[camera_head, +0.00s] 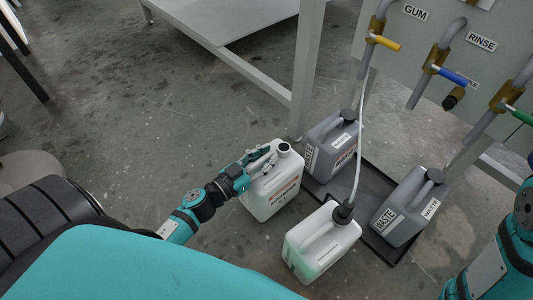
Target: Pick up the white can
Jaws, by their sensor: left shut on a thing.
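The white can (274,194) is a white jerrycan with a dark cap and a printed label. It stands upright on the concrete floor, or very near it, left of the grey waste cans. My left gripper (262,162) is at its top and shut on its handle. The fingers partly cover the handle. A second white can (322,243), with greenish liquid low inside and a hose into its dark cap, stands closer to me on the right. My right arm shows at the lower right edge, but its gripper is not visible.
Two grey waste cans (336,147) (405,208) stand on a dark tray (375,185) behind and to the right. A hose hangs near them. A panel with coloured valves (452,77) is above right. A grey frame leg (307,70) rises behind.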

